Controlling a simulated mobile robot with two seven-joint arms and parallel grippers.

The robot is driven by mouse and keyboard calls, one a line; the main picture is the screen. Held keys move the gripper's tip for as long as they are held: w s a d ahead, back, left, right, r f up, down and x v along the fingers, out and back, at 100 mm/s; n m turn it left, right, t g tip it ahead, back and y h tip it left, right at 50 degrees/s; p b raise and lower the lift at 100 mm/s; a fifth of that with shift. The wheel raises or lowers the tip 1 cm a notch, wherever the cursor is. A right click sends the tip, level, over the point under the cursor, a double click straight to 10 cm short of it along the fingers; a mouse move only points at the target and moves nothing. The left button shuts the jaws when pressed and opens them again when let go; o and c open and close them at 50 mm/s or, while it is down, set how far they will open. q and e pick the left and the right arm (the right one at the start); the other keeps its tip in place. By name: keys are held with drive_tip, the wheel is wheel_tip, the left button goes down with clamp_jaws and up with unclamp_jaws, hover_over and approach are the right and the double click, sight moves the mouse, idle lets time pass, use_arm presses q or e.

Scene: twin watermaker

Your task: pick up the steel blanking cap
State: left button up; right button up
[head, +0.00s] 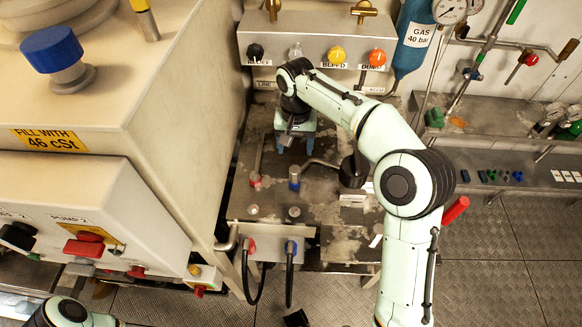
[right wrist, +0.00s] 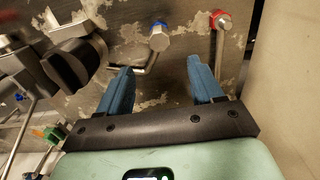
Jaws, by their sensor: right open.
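A hexagonal steel piece with a blue collar shows in the right wrist view (right wrist: 159,40) and on the bench in the head view (head: 294,178); I cannot tell for certain whether it is the steel blanking cap. Two small round steel pieces, one left (head: 252,209) and one right (head: 294,211), sit nearer the bench's front. My right gripper (head: 295,146) is open and empty, its blue fingers pointing down at the back of the bench. In the right wrist view the hexagonal piece lies beyond the gap between the fingertips (right wrist: 158,68), apart from them. My left gripper is out of view.
A red-collared pipe fitting (head: 255,181) stands left of the blue-collared one. A dark cylindrical part (head: 353,171) stands to the right. The valve panel (head: 318,40) is behind my right gripper. A large cream cabinet (head: 165,110) closes the left side.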

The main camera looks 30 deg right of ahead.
hover_over(295, 168)
drive_tip(key=f, duration=0.5)
drive_tip(key=shift+s+b, duration=0.25)
drive_tip(key=shift+b, duration=0.05)
drive_tip(key=shift+w+f, duration=0.15)
drive_tip(key=shift+f, duration=1.35)
drive_tip(key=shift+w+f, duration=0.1)
drive_tip(key=shift+f, duration=1.4)
clamp_jaws()
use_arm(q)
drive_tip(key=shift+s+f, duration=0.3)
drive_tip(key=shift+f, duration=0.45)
use_arm(e)
drive_tip(key=shift+r, duration=0.15)
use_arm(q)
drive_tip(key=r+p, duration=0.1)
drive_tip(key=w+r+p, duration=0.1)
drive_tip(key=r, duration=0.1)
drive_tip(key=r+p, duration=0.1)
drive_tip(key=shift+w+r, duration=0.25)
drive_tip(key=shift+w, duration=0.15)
use_arm(e)
wheel_tip(295, 168, up, 20)
